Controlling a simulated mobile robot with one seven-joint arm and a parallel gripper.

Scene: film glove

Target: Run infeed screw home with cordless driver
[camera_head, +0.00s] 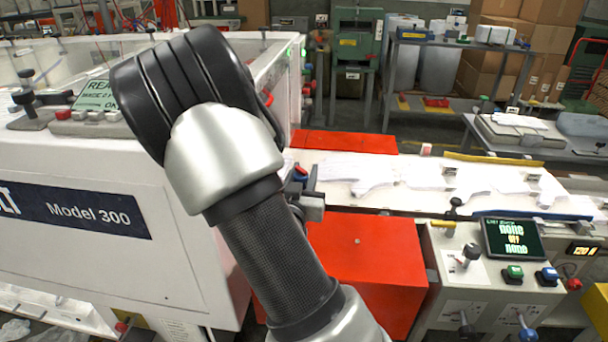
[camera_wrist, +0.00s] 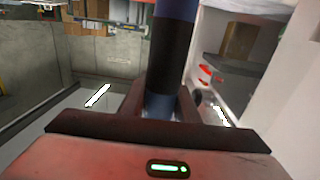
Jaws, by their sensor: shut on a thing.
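My gripper (camera_wrist: 160,108) is shut on an upright blue and black grip (camera_wrist: 172,50), which looks like the handle of the cordless driver. The top of the grip runs out of the wrist view, so the driver's head and bit do not show there. In the head view my gripper (camera_head: 308,205) is partly hidden behind my arm, beside the right end of the white Model 300 machine (camera_head: 90,240). A small blue and red part of the held thing (camera_head: 300,174) shows just above it. I cannot make out the infeed screw in either view.
A red cover (camera_head: 365,262) lies right below my gripper. A conveyor (camera_head: 410,200) with white film or gloves runs to the right. A control panel with a display (camera_head: 513,238) stands at the front right. A bench (camera_head: 545,135) is behind, with floor between.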

